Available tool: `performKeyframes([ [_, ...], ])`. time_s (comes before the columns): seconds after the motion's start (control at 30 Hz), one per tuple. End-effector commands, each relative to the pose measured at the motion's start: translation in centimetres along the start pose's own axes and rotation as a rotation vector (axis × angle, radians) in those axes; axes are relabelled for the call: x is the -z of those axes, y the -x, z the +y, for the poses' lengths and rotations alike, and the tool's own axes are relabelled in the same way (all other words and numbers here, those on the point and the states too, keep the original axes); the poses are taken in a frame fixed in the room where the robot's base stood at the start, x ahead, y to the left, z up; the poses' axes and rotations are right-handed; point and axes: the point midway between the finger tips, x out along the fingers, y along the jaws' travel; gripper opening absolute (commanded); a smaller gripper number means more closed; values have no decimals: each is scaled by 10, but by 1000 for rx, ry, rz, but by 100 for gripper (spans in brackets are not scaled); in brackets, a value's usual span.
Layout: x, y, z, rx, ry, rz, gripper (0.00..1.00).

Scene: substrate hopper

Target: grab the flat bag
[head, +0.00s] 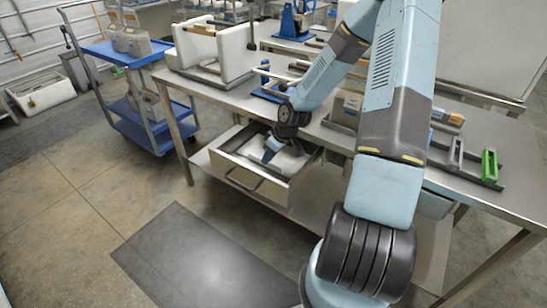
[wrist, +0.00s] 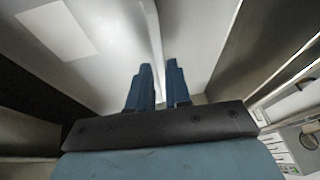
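The flat bag (wrist: 70,35) looks like a pale, flat piece with a lighter label-like patch, at the upper left of the wrist view. In the head view, pale contents (head: 289,163) lie in the open drawer (head: 243,180) under the bench. My gripper (head: 268,157) reaches down into the drawer. In the wrist view its two blue fingers (wrist: 159,65) stand a narrow gap apart, with a pale upright edge or fold showing between them. I cannot tell whether the fingers touch it. The arm and gripper hide part of the drawer's contents.
The drawer walls stand close around my gripper. A blue cart (head: 118,52) stands at left. A dark floor mat (head: 190,260) lies in front.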

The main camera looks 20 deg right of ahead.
Motion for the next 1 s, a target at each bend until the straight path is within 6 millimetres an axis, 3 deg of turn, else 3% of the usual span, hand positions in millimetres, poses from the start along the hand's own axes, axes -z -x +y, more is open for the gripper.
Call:
performKeyframes([
  [0.4, 0, -11, 0, -1, -1, 0, 18],
  [0.6, 0, -11, 0, -1, -1, 0, 0],
  [1.0, 0, -11, 0, -1, 0, 0, 0],
])
